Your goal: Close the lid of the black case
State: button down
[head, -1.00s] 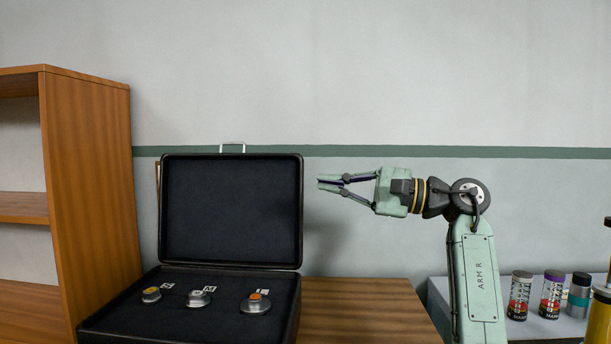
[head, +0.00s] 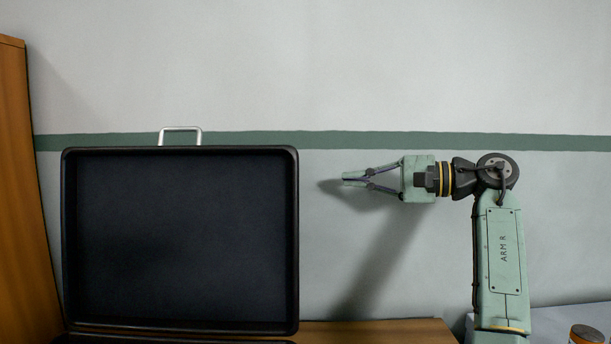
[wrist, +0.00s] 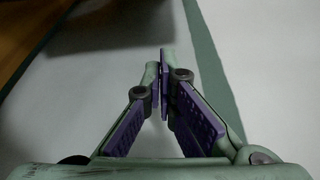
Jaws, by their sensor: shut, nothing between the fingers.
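The black case's lid (head: 180,240) stands upright and open in the head view, its dark inner side facing me. A metal handle (head: 180,130) sticks up from its top edge. Only a thin strip of the case's base shows at the bottom of the head view; its inside is out of frame. My gripper (head: 345,179) is to the right of the lid, near the height of its upper part, apart from it and pointing left. Its fingers also show in the wrist view (wrist: 163,85), shut with nothing between them.
A wooden shelf unit (head: 20,210) stands at the left. A wooden surface (head: 380,332) lies below my gripper, and a pale surface with a can (head: 588,335) is at the lower right. The wall behind is clear, with a green stripe (head: 400,140).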

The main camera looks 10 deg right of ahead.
jog(key=a+p, duration=0.2)
jog(key=a, duration=0.7)
jog(key=shift+w+a+r, duration=0.15)
jog(key=shift+w+a, duration=0.05)
jog(key=shift+w, duration=0.2)
